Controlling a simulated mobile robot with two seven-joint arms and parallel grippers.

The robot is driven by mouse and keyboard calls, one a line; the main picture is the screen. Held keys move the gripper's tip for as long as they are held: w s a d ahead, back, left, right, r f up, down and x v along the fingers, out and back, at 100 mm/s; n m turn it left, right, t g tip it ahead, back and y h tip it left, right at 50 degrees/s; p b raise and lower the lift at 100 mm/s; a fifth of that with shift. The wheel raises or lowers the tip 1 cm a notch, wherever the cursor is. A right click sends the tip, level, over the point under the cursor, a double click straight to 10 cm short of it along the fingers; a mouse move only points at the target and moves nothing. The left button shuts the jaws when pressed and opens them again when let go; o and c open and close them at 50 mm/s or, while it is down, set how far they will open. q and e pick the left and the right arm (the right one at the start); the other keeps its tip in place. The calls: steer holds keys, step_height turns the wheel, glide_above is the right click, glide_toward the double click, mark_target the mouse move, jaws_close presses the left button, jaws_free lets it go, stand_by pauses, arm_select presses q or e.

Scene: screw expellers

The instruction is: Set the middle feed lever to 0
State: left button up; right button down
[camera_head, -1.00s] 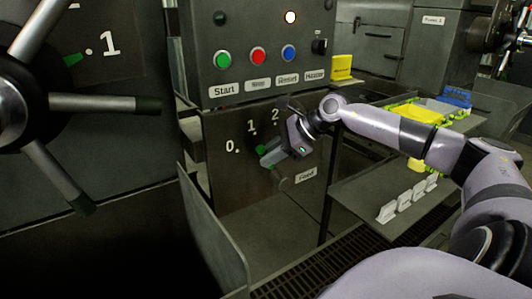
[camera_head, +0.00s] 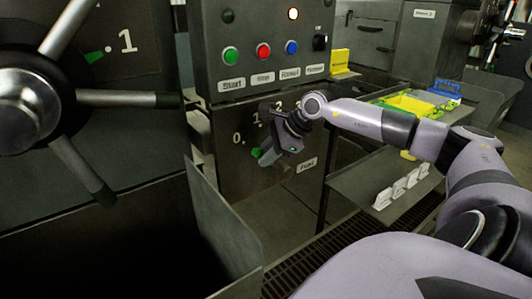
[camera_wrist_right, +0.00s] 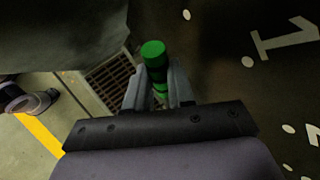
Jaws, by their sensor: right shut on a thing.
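The middle feed lever has a green grip (camera_head: 256,152) and sits on the lower panel (camera_head: 225,170), with a Feed label (camera_head: 306,165) below right. The marks 0 (camera_head: 236,138), 1 and 2 arc above it. The green grip points left, just below and right of the 0 mark. My right gripper (camera_head: 265,157) is at the lever and hides its pivot and much of its shaft. In the right wrist view my gripper's fingers (camera_wrist_right: 158,92) are shut around the lever, with the green end (camera_wrist_right: 153,50) sticking out beyond them. My left gripper is not in view.
A button box (camera_head: 262,50) hangs above the dial. A large spoked handwheel (camera_head: 30,105) stands at the left. A sheet metal guard (camera_head: 222,225) rises below the panel. A shelf (camera_head: 360,185) with white tags lies right, under my right arm.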

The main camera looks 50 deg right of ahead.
steer(key=shift+f, duration=0.15)
steer(key=c, duration=1)
jaws_free()
steer(key=shift+o, duration=0.2)
steer(key=b+v, duration=0.2)
steer(key=v, duration=0.5)
steer(key=shift+b, duration=0.4)
steer(key=shift+a, duration=0.1)
